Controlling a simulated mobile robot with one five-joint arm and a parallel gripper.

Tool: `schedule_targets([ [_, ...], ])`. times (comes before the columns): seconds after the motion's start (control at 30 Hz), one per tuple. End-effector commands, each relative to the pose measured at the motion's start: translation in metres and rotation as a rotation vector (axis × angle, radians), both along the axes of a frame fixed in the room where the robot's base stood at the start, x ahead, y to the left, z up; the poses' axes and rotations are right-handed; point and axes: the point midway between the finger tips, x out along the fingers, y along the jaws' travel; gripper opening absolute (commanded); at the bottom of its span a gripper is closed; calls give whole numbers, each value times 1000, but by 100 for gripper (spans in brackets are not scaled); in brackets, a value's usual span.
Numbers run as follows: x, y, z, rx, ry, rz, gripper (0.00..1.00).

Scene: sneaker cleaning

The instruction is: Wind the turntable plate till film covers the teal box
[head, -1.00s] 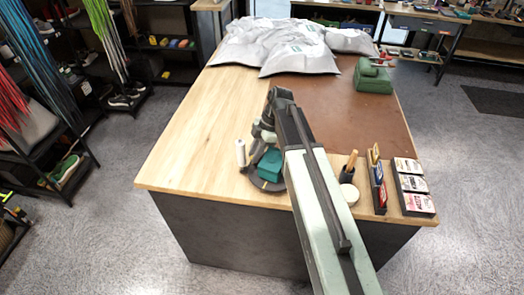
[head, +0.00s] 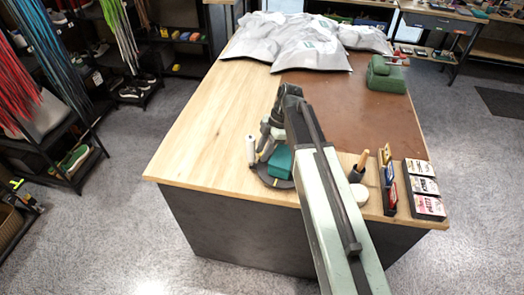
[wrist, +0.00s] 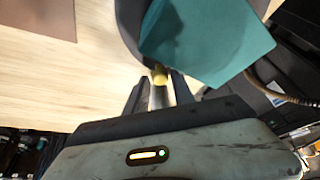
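The teal box (head: 281,161) stands on the dark round turntable plate (head: 271,182) near the table's front edge. In the wrist view the box (wrist: 215,45) fills the upper right, on the grey plate (wrist: 128,22). A white roll (head: 250,151), which looks like the film, stands upright just left of the plate. My gripper (head: 263,148) is low beside the box. In the wrist view my gripper's fingers (wrist: 159,88) are apart, with a yellow-tipped peg (wrist: 159,75) at the plate's rim between them. Narrow gaps show beside the peg. No film is visible on the box.
A brush in a dark cup (head: 357,172), a round white tub (head: 359,194), a card rack (head: 388,182) and a box tray (head: 424,190) stand to the right. Grey bags (head: 310,45) and a green object (head: 387,75) lie farther back. The table's left side (head: 205,140) is clear.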

Motion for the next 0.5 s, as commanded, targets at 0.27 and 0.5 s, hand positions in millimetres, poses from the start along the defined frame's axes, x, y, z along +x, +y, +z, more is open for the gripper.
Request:
schedule_targets([
  [0.27,1,-2,7,-1,0,-1,30],
  [0.5,7,-15,46,-1,0,-1,30],
])
